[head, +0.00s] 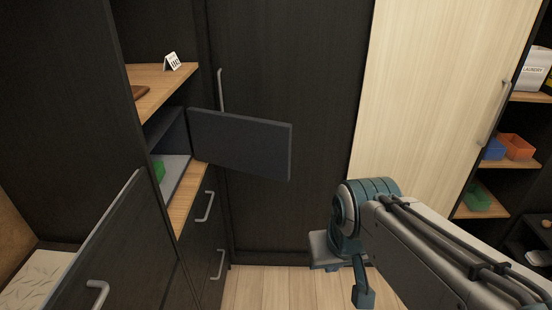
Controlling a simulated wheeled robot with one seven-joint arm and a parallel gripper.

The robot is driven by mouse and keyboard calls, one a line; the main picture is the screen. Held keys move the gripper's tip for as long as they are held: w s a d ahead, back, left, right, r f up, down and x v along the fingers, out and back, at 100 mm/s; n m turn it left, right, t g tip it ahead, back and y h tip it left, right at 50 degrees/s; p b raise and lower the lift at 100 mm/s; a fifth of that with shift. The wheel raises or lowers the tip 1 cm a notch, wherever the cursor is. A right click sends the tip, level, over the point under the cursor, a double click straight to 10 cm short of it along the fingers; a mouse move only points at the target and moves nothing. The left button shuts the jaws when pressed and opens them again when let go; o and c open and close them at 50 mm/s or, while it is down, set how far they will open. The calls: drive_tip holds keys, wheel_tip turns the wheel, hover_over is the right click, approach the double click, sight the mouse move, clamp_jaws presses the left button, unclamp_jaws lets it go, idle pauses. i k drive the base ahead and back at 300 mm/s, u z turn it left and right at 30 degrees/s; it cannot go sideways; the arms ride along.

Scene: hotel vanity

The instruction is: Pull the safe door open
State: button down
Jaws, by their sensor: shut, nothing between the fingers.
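The dark grey safe door (240,142) stands swung wide open, out to the right of the safe. The safe (172,140) sits in a cabinet niche at the left, its inside partly in view, with a green item (159,170) in it. My gripper (363,294) is low at the right of centre, pointing down. It is shut and empty, below and to the right of the door and apart from it. Its fingers are small in the picture.
A small white card (172,62) stands on the wooden shelf above the safe. A dark cabinet door (100,255) juts out at the lower left. A pale wardrobe door (440,90) and open shelves (490,195) are at the right. Clear floor (270,287) lies in front.

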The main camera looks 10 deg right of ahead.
sight(260, 147)
drive_tip(key=z, duration=0.1)
drive_tip(key=k, duration=0.3)
drive_tip(key=u, duration=0.75)
drive_tip(key=i, duration=1.1)
drive_tip(key=z, duration=0.4)
